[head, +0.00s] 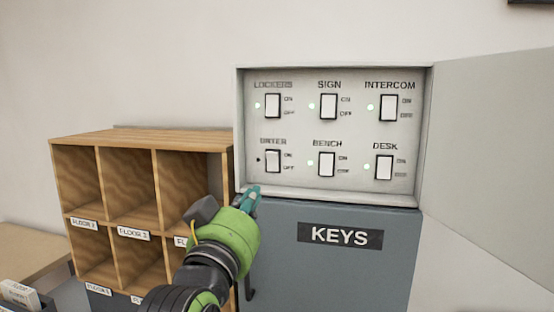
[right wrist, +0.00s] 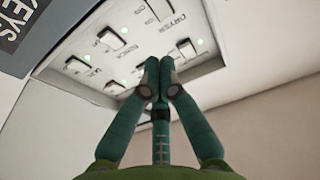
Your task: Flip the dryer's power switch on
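The dryer's power switch (head: 272,161) is a white rocker in a dark frame at the lower left of the open switch panel. The small light left of it is dark. In the right wrist view the picture is turned over, and this switch (right wrist: 160,8) shows at the top edge. My right gripper (head: 251,191) is at the panel box's lower left corner, below and left of the switch. In the right wrist view its teal fingers (right wrist: 152,66) are pressed together with nothing between them. They appear apart from the switch. My left gripper is not in view.
The panel (head: 300,185) holds several other switches with green lights, including the bench switch (head: 327,164) and lockers switch (head: 272,106). Its door (head: 490,130) stands open at right. A blue-grey KEYS cabinet (head: 340,270) is below. Wooden pigeonholes (head: 150,140) stand left.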

